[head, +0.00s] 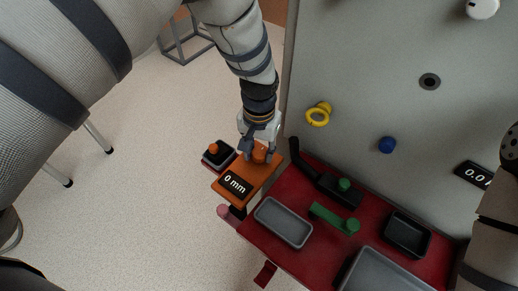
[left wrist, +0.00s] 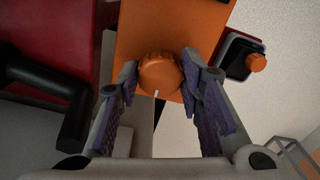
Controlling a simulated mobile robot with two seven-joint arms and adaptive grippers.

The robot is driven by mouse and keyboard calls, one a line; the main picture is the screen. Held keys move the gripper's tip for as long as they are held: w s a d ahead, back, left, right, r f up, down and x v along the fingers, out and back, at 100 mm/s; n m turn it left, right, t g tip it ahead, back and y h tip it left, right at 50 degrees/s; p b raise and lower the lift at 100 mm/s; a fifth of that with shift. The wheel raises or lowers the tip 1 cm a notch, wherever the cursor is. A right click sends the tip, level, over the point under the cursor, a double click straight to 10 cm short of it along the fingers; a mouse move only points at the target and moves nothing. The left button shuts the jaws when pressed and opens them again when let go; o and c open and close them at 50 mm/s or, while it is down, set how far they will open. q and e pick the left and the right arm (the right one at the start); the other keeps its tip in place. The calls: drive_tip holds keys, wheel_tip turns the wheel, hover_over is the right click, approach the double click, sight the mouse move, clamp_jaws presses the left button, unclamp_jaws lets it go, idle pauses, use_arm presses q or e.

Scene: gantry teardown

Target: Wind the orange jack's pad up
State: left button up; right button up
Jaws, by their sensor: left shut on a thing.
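The orange jack (head: 262,174) sits at the left end of the red bench, with a black display on it reading "0 mm" (head: 235,184). Its round ribbed orange knob (left wrist: 159,73) stands between my left gripper's fingers in the left wrist view, with a white mark on the plate below it. My left gripper (head: 259,148) points down over the jack and is shut on the knob (head: 260,156), one finger on each side. I cannot make out the jack's pad. My right gripper is out of view; only part of my right arm shows at the right edge.
A black tray with an orange piece (head: 213,149) stands beside the jack. The red bench (head: 281,200) holds a grey tray (head: 284,206), a black-handled tool (head: 318,176), a green part (head: 334,218) and a black tray (head: 405,240). A grey panel (head: 375,75) rises behind.

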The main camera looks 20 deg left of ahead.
sight(259, 153)
use_arm(q)
drive_tip(key=o, duration=1.2)
drive_tip(key=shift+c, duration=0.2)
wheel_tip(259, 153, up, 12)
